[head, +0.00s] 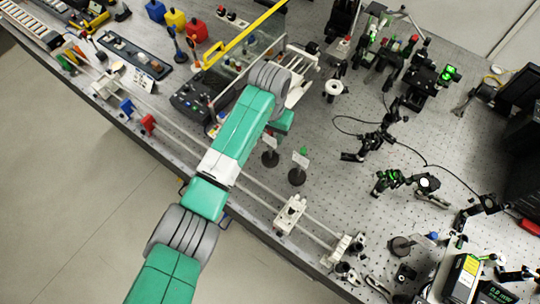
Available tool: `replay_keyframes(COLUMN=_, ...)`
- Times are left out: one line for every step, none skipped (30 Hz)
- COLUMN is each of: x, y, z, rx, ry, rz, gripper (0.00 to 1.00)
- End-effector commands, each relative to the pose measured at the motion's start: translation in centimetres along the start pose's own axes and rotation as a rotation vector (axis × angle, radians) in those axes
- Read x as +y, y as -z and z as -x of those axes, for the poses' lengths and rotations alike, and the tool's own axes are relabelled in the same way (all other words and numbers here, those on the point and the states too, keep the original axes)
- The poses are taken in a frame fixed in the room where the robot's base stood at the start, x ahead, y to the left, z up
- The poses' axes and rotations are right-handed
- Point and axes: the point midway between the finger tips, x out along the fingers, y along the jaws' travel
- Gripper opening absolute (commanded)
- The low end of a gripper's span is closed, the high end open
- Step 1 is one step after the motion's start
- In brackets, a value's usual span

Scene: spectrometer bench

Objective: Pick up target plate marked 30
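Two small white plates stand upright on dark round bases near the middle of the bench. One plate (300,160) is right of my forearm, with a green piece at its top. The other plate (271,140) is closer to my arm. Their markings are too small to read, so I cannot tell which is marked 30. My arm reaches up across the bench edge to a grey wrist joint above and left of the plates. My gripper is not clearly distinguishable among the pale parts around the wrist, and its fingers cannot be made out.
A pale rail (262,191) with carriages runs along the front edge. A clear panel with a yellow top bar (243,36) stands behind the arm at left. Black optics mounts and cables (375,138) fill the right. Perforated bench (335,185) is bare right of the plates.

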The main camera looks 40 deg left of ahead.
Motion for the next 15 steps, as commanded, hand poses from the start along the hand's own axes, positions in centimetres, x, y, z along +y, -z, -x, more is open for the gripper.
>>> replay_keyframes(x=0.0, y=0.0, z=0.0, rx=0.000, ry=0.000, rz=0.000, gripper=0.17)
replay_keyframes(x=0.0, y=0.0, z=0.0, rx=0.000, ry=0.000, rz=0.000, gripper=0.12)
replay_keyframes(x=0.0, y=0.0, z=0.0, rx=0.000, ry=0.000, rz=0.000, gripper=0.04)
replay_keyframes(x=0.0, y=0.0, z=0.0, rx=0.000, ry=0.000, rz=0.000, gripper=0.00)
replay_keyframes(x=0.0, y=0.0, z=0.0, rx=0.000, ry=0.000, rz=0.000, gripper=0.00)
replay_keyframes(x=0.0, y=0.1, z=0.1, rx=0.002, ry=0.000, rz=0.000, gripper=0.00)
replay_keyframes(x=0.0, y=0.1, z=0.1, rx=0.002, ry=0.000, rz=0.000, gripper=0.00)
replay_keyframes(x=0.0, y=0.1, z=0.1, rx=0.002, ry=0.000, rz=0.000, gripper=0.00)
replay_keyframes(x=0.0, y=0.1, z=0.1, rx=0.002, ry=0.000, rz=0.000, gripper=0.00)
replay_keyframes(x=0.0, y=0.1, z=0.1, rx=0.002, ry=0.000, rz=0.000, gripper=0.00)
replay_keyframes(x=0.0, y=0.1, z=0.1, rx=0.002, ry=0.000, rz=0.000, gripper=0.00)
replay_keyframes(x=0.0, y=0.1, z=0.2, rx=0.002, ry=0.000, rz=0.000, gripper=0.00)
replay_keyframes(x=0.0, y=0.1, z=0.5, rx=0.003, ry=0.000, rz=0.000, gripper=0.00)
replay_keyframes(x=0.0, y=0.1, z=0.8, rx=0.004, ry=0.000, rz=-0.001, gripper=0.00)
replay_keyframes(x=0.0, y=0.1, z=1.5, rx=0.004, ry=-0.001, rz=-0.001, gripper=0.00)
